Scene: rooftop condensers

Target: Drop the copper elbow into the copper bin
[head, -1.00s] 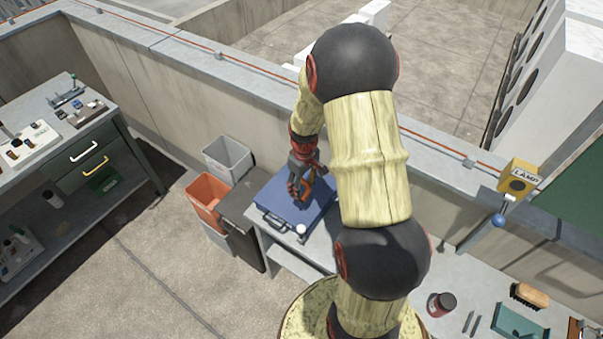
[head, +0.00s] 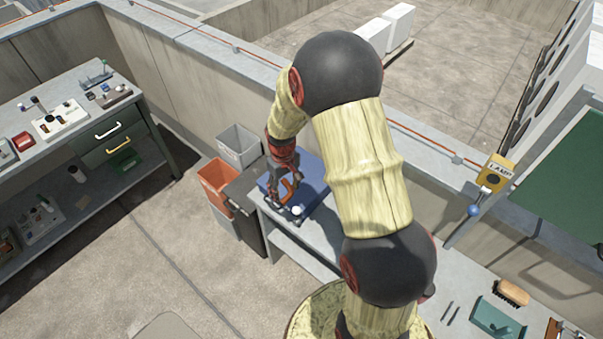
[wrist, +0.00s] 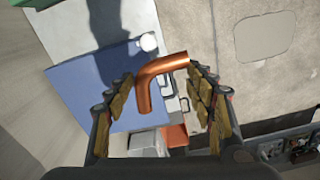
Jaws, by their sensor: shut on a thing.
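The copper elbow (wrist: 150,82) is a bent, shiny orange-brown pipe held between the finger pads of my gripper (wrist: 168,90) in the wrist view. In the head view my gripper (head: 287,188) is over the near-left part of the blue case, with the elbow (head: 291,192) partly hidden by the fingers. The orange bin (head: 214,180), which looks like the copper bin, stands on the floor left of my gripper. A part of it shows beyond the elbow in the wrist view (wrist: 176,136). I can read no label on it.
The blue case (head: 315,184) and a white round object (head: 296,211) are on the bench. A workbench (head: 150,126) stands at left, with open floor between.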

